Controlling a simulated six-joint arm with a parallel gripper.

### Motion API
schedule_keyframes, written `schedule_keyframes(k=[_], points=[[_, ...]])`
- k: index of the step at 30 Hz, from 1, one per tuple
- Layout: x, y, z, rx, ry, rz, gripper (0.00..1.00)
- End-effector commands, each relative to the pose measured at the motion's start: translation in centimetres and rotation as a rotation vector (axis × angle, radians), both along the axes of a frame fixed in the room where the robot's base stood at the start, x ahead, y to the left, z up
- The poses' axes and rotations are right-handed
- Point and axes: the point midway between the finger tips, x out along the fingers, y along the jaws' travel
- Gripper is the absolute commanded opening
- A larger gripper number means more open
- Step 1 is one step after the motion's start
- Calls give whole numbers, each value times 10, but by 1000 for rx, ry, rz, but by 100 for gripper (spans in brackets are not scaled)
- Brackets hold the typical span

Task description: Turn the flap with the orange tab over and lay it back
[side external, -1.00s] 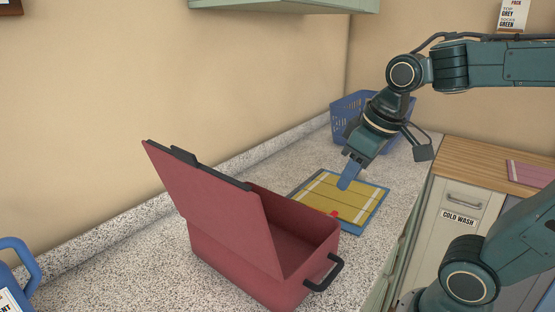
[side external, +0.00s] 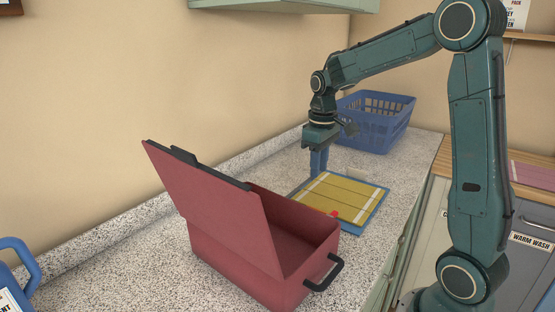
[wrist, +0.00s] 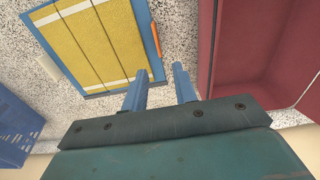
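A yellow panel with white stripes and a blue border (side external: 338,200) lies flat on the speckled counter. In the wrist view its blue border (wrist: 149,36) carries an orange tab (wrist: 155,41) along the side facing the red tote. In the side view a small red spot (side external: 334,214) shows near that side; I cannot tell whether it is the tab. My gripper (side external: 318,174) points down by the panel's far left corner. In the wrist view its blue fingers (wrist: 160,71) are apart with nothing between them. Their height above the counter is unclear.
A red tote (side external: 252,258) with its lid (side external: 210,205) raised stands in front of the panel. A blue basket (side external: 375,125) stands behind. A small pale block (wrist: 48,67) lies past the panel. The wall closes off the left; bare counter lies between wall and tote.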

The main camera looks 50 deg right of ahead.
Motion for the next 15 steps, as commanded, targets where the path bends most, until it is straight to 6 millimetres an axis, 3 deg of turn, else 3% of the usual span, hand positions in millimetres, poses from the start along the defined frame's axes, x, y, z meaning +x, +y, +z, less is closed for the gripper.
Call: schedule_keyframes(k=[15], points=[[4,-7,-12,6,15,0,28]])
